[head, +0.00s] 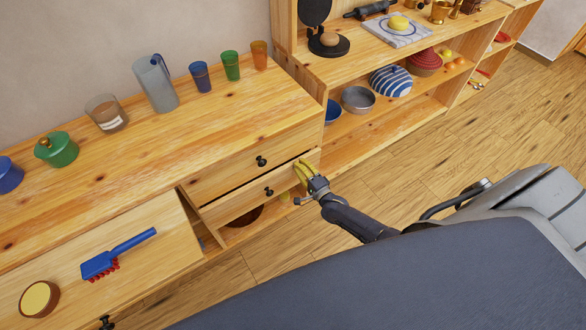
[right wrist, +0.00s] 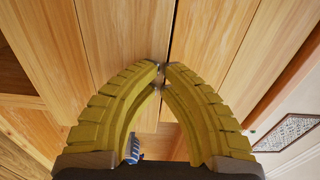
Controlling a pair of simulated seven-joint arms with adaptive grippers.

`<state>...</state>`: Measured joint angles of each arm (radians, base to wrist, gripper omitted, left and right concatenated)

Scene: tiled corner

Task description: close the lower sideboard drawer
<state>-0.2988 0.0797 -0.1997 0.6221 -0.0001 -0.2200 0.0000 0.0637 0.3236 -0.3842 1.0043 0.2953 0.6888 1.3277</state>
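The wooden sideboard (head: 150,150) stands along the wall in the head view. Its lower drawer (head: 240,204), with a black knob (head: 268,191), sits below the upper drawer (head: 235,172) and seems to stand slightly proud of it, with a dark gap along its top edge. My right gripper (head: 303,168) is at the right end of the lower drawer front. In the right wrist view its yellow fingers (right wrist: 161,72) meet at the tips with nothing visible between them, close to wooden boards. Whether the tips touch the drawer is unclear. My left gripper is not in view.
Cups and a jug (head: 155,84) stand on the sideboard top. An open shelf (head: 340,150) adjoins it. Floor (head: 390,185) is clear at right.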

